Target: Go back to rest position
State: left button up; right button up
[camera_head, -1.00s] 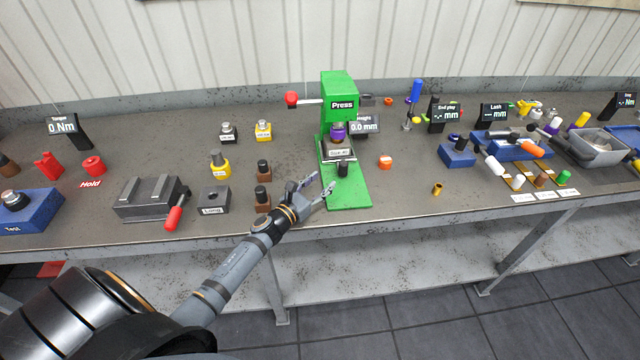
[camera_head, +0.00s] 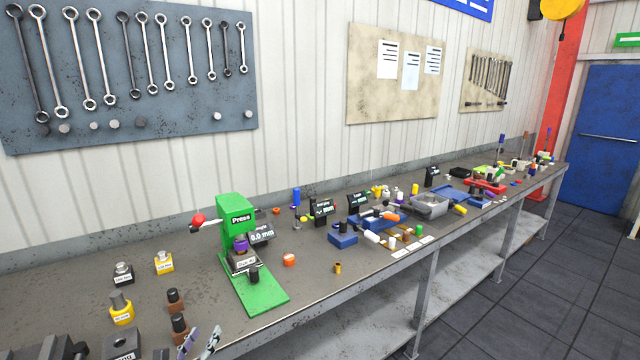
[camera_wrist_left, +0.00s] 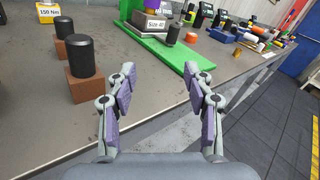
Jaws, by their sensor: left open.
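My left gripper (camera_head: 200,343) shows at the bottom edge of the head view, in front of the green press (camera_head: 262,290). In the left wrist view its two fingers (camera_wrist_left: 155,95) are spread apart with nothing between them. The press base (camera_wrist_left: 150,42) lies beyond the fingertips there, apart from them. A black cylinder on a brown block (camera_wrist_left: 85,75) stands to the left of the fingers. My right gripper does not show in either view.
The bench runs away to the right with blue trays (camera_head: 342,240), a grey bin (camera_head: 430,207) and several small parts. An orange ring (camera_head: 289,259) and a brass bushing (camera_head: 338,268) lie right of the press. Open floor (camera_head: 530,270) lies in front of the bench.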

pick_arm(q)
jog(key=s+d+f+n+g+y, duration=0.15)
jog(key=s+n+g, duration=0.35)
jog(key=s+n, duration=0.5)
jog(key=s+d+f+n+g, duration=0.35)
jog(key=s+n, duration=0.45)
jog(key=n, duration=0.4)
jog(key=s+d+f+n+g+y, duration=0.1)
jog(key=s+f+n+g, duration=0.1)
jog(key=s+n+g, duration=0.65)
jog(key=s+a+f+n+t, duration=0.1)
jog(key=s+f, duration=0.1)
jog(key=f, duration=1.1)
jog(key=s+a+f+n, duration=0.2)
jog(key=f, duration=1.2)
jog(key=s+f, duration=1.4)
jog(key=s, duration=0.4)
jog(key=shift+a+f+g, duration=0.3)
jog(key=shift+a, duration=0.1)
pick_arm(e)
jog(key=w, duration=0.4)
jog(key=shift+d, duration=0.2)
